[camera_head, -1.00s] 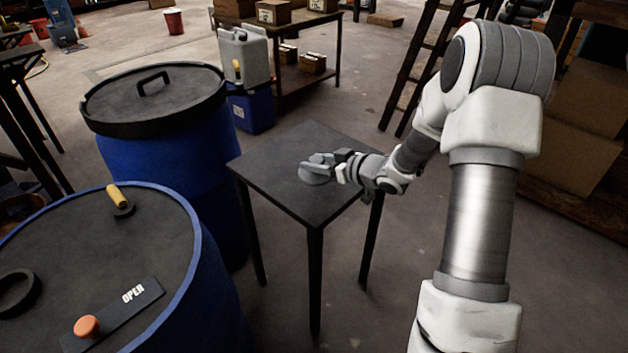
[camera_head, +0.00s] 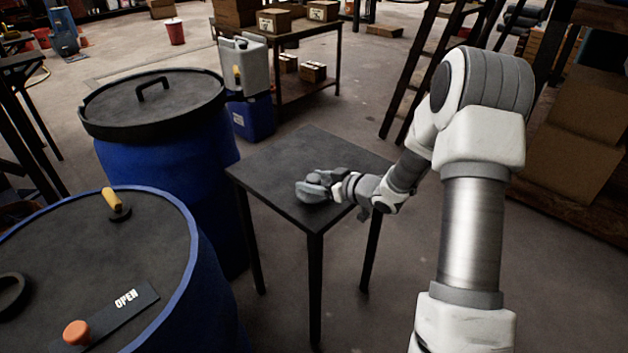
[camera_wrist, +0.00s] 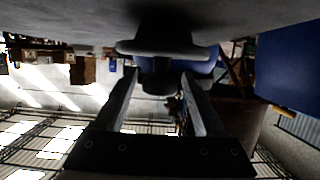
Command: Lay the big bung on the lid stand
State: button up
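The big bung (camera_head: 309,194) is a grey disc with a narrower neck. It is at my gripper's end, over the front-left part of the dark square lid stand (camera_head: 272,170). In the wrist view the bung (camera_wrist: 168,47) sits between the fingertips, its wide flange toward the stand's grey top (camera_wrist: 60,22). My gripper (camera_head: 322,183) is shut on its narrow part; the fingers also show in the wrist view (camera_wrist: 160,85). The bung is very close to the stand top; I cannot tell whether it touches.
A blue vat (camera_head: 185,232) with an OPEN plate, orange knob (camera_head: 76,333) and yellow handle (camera_head: 112,199) stands front left. A lidded blue drum (camera_head: 165,165) is left of the stand. A jerrycan (camera_head: 243,62) stands behind. The stand's far part is clear.

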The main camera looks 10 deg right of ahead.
jog(key=shift+r, duration=0.1)
jog(key=shift+s+d+r, duration=0.1)
jog(key=shift+r, duration=0.1)
jog(key=p+v, duration=0.3)
jog(key=v, duration=0.8)
jog(key=shift+s+d+r, duration=0.1)
jog(key=shift+s+d, duration=0.1)
jog(key=shift+s, duration=0.1)
jog(key=shift+w+r, duration=0.1)
